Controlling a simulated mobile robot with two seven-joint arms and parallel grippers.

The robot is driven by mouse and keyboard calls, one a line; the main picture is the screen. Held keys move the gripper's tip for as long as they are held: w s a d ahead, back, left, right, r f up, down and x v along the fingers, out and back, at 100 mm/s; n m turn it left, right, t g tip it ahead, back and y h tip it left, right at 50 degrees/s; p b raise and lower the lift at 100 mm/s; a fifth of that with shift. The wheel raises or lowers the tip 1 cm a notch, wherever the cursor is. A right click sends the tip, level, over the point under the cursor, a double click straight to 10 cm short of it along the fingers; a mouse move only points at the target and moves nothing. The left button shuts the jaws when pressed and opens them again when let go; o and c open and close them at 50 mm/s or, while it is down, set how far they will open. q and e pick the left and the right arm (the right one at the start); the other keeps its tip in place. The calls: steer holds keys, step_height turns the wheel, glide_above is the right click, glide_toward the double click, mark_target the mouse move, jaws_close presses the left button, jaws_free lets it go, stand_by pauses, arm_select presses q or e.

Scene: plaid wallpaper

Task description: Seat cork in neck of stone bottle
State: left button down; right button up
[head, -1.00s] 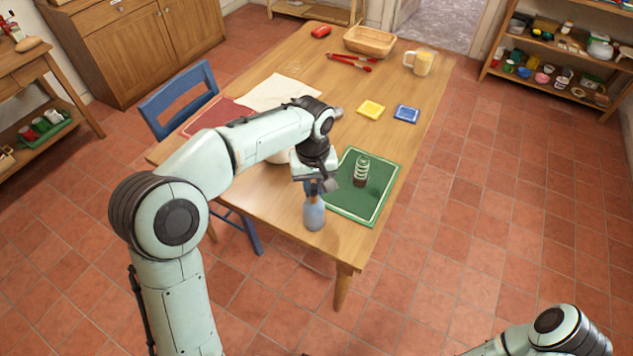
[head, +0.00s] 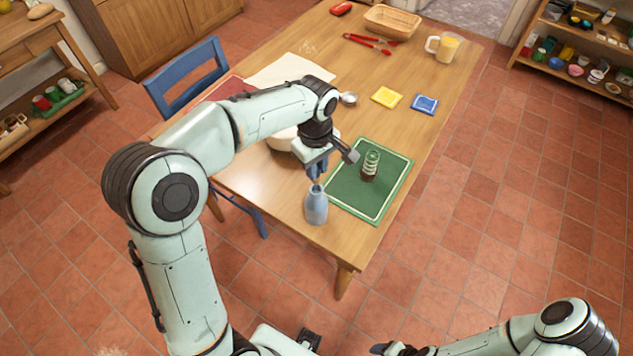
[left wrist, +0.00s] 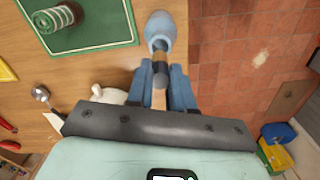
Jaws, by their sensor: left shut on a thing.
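The stone bottle (head: 316,207) is blue-grey and stands upright near the table's front edge, beside the green mat (head: 345,200). My left gripper (head: 317,174) is directly above its neck, pointing down.
A pale bowl (head: 283,140) is behind my forearm. Yellow (head: 387,97) and blue (head: 425,104) squares lie farther back. The table's front edge is close to the bottle.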

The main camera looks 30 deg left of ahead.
mark_target(316, 182)
arm_select(q)
steer(key=shift+f, duration=3)
arm_select(e)
steer(key=shift+s+f, duration=0.25)
steer(key=shift+f, duration=0.1)
arm_select(q)
steer(key=shift+f+b, duration=0.1)
steer(key=shift+b, duration=0.2)
steer(key=c, duration=1.4)
jaws_free()
steer(key=shift+f, duration=0.1)
steer(key=o, duration=0.4)
arm_select(e)
steer(key=shift+f, duration=0.1)
arm_select(q)
steer(key=shift+r, duration=0.25)
step_height(316, 182, up, 12)
steer(key=shift+p, duration=0.8)
arm_select(e)
steer(key=shift+w+r, duration=0.7)
steer(key=shift+r, duration=0.35)
arm_select(q)
steer(key=shift+s+f, duration=0.1)
arm_select(e)
steer(key=shift+s, duration=0.1)
